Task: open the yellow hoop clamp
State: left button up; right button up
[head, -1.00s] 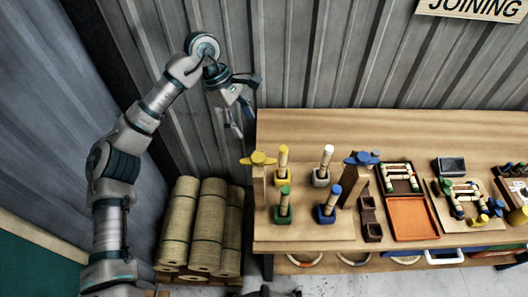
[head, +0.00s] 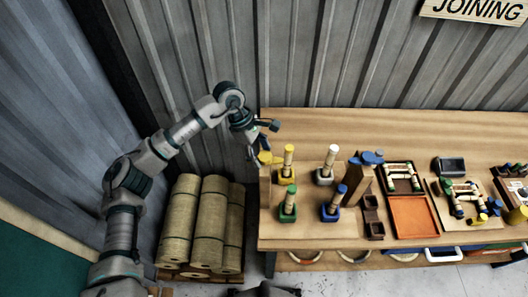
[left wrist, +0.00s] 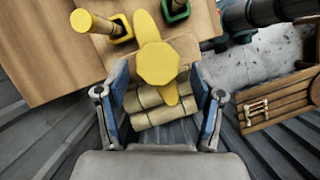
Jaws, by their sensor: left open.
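The yellow hoop clamp (head: 266,158) sits at the left end of the wooden bench, with a wing-shaped yellow handle on a wooden post. In the left wrist view its round yellow hub (left wrist: 158,63) shows just beyond my fingertips, with one wing pointing up and one down between the fingers. My left gripper (head: 262,141) is open and empty, close to the clamp in the head view. In the left wrist view its two blue-lined fingers (left wrist: 164,88) stand wide on either side of the lower wing. I cannot tell whether they touch it.
A yellow-based peg (head: 288,163) and a green-based peg (head: 287,205) stand right of the clamp. A blue clamp (head: 367,158) is further right. Rattan rolls (head: 209,225) stand left of the bench (head: 400,125). The metal wall is behind.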

pick_arm(q)
jog(key=shift+a, duration=0.55)
jog(key=c, duration=0.8)
jog(key=shift+w+d+f, duration=0.15)
jog(key=shift+d, duration=0.05)
jog(key=c, duration=0.3)
jog(key=shift+d, duration=0.3)
jog(key=shift+o, duration=0.4)
jog(key=shift+s+d, duration=0.25)
jog(key=shift+d, duration=0.6)
jog(key=shift+c, duration=0.2)
jog(key=shift+d+r, duration=0.1)
jog(key=shift+r, duration=0.1)
pick_arm(e)
jog(key=shift+a, duration=0.2)
pick_arm(q)
jog(key=shift+a, duration=0.2)
pick_arm(e)
jog(key=shift+a, duration=0.1)
